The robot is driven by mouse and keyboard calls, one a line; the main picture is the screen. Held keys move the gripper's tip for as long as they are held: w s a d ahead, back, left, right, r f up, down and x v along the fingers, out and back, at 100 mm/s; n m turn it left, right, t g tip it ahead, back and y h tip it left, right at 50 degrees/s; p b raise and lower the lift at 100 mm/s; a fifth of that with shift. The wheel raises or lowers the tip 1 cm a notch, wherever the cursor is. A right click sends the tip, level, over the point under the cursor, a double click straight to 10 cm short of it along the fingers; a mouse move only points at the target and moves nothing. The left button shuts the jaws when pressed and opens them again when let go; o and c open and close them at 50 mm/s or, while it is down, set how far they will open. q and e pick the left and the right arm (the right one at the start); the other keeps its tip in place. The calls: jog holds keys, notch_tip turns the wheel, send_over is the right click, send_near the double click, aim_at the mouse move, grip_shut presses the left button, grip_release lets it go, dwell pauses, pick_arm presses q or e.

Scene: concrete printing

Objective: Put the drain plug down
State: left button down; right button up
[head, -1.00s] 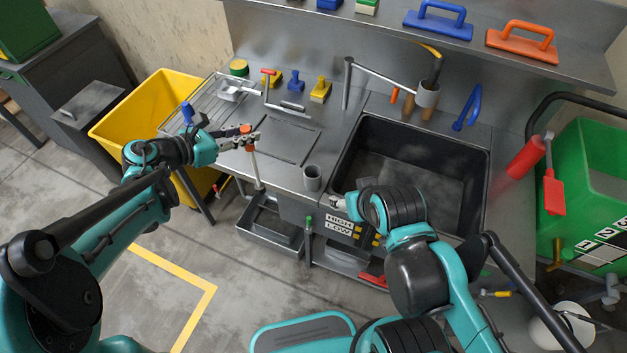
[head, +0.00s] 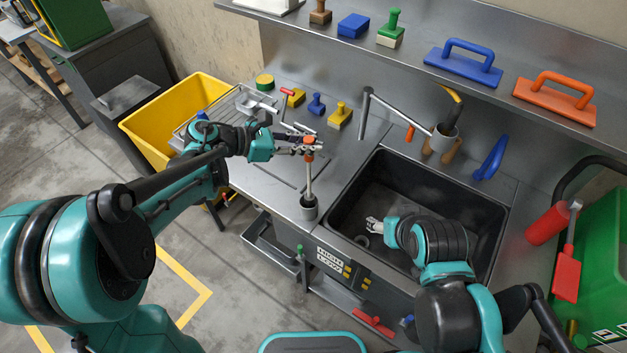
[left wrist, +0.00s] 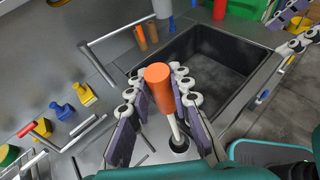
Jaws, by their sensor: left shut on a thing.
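My left gripper (head: 306,146) is shut on an orange-handled tool with a pale shaft; the orange handle (left wrist: 158,88) shows between its fingers in the left wrist view. The tool hangs roughly upright, its lower end at the mouth of a small grey cup (head: 309,208) on the counter's front edge. My right gripper (head: 375,226) is low in the left part of the black sink (head: 470,205). A small grey round piece (head: 362,241) lies beside it on the sink floor; I cannot tell whether it is the drain plug or the drain. The right fingers are too small to judge.
The tap (head: 395,108) reaches over the sink's back edge. Stamps and a wire rack (head: 225,110) stand at the counter's back left. A yellow bin (head: 160,120) is left of the counter, a green bin (head: 605,260) right of the sink. A shelf with trowels runs above.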

aim_at(308, 162)
pick_arm(q)
notch_tip(308, 162, down, 3)
jog(key=shift+a+r+b, duration=0.1)
jog(key=shift+r+b, duration=0.1)
jog(key=shift+b, duration=0.1)
jog(key=shift+f+b, duration=0.65)
jog(key=shift+f, duration=1.35)
jog(key=shift+r, duration=0.1)
jog(key=c, duration=1.4)
grip_release()
jog(key=shift+o, duration=0.2)
